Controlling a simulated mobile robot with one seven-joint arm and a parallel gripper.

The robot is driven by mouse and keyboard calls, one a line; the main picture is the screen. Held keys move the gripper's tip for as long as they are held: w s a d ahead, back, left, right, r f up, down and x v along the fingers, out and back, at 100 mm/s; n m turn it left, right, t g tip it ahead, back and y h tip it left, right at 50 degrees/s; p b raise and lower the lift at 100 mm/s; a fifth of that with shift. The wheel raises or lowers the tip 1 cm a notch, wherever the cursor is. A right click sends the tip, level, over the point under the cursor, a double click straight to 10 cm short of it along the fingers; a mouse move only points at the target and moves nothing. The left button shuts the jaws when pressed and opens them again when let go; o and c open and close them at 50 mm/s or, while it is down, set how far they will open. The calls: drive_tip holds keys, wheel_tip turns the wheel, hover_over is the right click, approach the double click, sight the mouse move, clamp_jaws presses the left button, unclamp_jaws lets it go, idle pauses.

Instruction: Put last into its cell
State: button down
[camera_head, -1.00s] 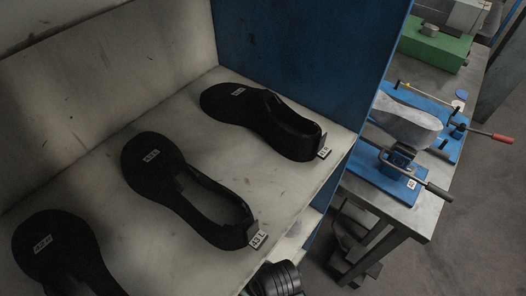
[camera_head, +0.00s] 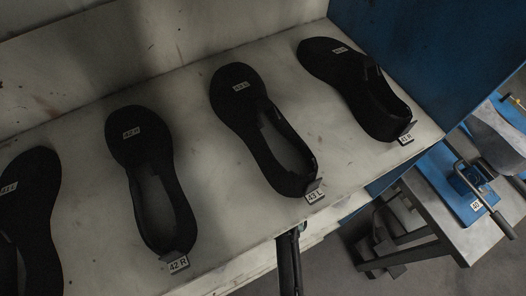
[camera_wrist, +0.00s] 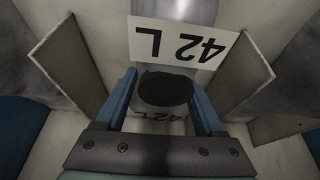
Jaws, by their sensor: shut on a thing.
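My gripper (camera_wrist: 165,100) shows only in the wrist view. Its two blue fingers are closed on the last (camera_wrist: 165,88), of which a dark oval end shows between them. A white plate (camera_wrist: 185,42) reading "42 L", upside down in the picture, is just beyond the fingers. A fainter "42 L" marking shows below the dark oval. The rest of the last is mostly hidden, and I cannot tell whether it touches anything around it. The head view does not show the gripper or the held last.
Another is cut off at left. A blue panel (camera_head: 420,50) bounds the right. Beyond it stands a metal table (camera_head: 480,240) with a blue fixture.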

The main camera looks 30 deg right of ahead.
drive_tip(key=shift+w, duration=0.15)
unclamp_jaws()
drive_tip(key=shift+f, duration=0.15)
drive_tip(key=shift+s, duration=0.2)
drive_tip(key=shift+r, duration=0.4)
drive_tip(key=v, duration=0.2)
drive_tip(key=shift+s+r, duration=0.2)
drive_tip(key=s, duration=0.6)
drive_tip(key=s+b, duration=0.1)
drive_tip(key=s, duration=0.5)
drive_tip(key=shift+d+f, duration=0.1)
drive_tip(key=shift+d, duration=0.15)
drive_tip(key=shift+s, duration=0.1)
